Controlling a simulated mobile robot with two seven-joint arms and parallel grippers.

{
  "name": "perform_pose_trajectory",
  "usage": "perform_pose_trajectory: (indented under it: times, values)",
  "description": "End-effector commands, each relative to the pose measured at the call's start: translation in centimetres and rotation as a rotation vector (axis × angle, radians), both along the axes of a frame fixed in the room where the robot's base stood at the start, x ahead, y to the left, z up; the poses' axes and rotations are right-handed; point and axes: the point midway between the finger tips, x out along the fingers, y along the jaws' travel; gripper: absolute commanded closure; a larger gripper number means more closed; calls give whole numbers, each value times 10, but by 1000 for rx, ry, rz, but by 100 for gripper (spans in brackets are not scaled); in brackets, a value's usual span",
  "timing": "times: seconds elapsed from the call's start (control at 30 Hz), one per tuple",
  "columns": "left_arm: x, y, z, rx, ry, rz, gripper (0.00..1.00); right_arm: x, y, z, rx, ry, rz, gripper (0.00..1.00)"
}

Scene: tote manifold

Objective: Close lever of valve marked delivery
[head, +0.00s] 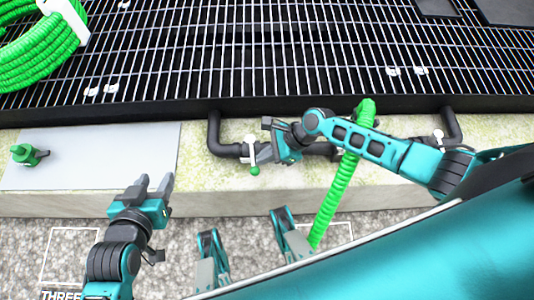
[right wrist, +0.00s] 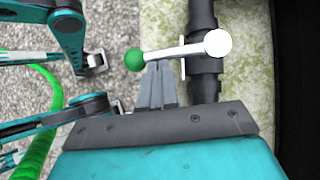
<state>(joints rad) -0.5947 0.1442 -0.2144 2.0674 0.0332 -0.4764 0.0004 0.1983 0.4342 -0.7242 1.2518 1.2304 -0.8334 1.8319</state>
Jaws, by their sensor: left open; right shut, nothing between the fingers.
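A black pipe (head: 223,148) runs along the concrete ledge. A valve on its left part has a white lever (head: 250,152) with a green ball knob (head: 254,170). In the right wrist view the white lever (right wrist: 180,51) lies across the pipe (right wrist: 204,85), with its green knob (right wrist: 134,59) out to the side. My right gripper (head: 264,154) is shut and empty. Its fingertips (right wrist: 158,66) are right beside the lever near the knob; contact is unclear. A second white valve part (head: 438,136) is at the right, mostly hidden by my arm. No delivery marking is readable. My left gripper (head: 155,184) is open and empty.
A green hose (head: 340,190) crosses the pipe beneath my right arm. A green fitting (head: 27,154) sits on a grey plate (head: 90,160) at left. A coiled green hose (head: 40,50) lies on the black grating (head: 250,60). Gravel (head: 185,260) lies in front of the ledge.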

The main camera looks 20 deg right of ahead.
Motion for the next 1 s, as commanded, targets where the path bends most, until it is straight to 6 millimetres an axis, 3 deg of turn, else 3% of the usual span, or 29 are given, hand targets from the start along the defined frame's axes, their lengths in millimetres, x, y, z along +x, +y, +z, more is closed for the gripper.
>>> perform_pose_trajectory:
  times: [0.1,0.3,0.77,1.0]
  values:
    - [0,0,22,2,0,-1,53,-2,11,6,5,4,-45,100]
    - [0,2,40,7,-4,-5,53,-2,19,4,7,3,-117,100]
    - [0,2,39,10,-3,-7,53,-4,22,0,10,4,-128,100]
    - [1,2,56,10,-2,-7,53,-8,4,24,6,2,-132,100]
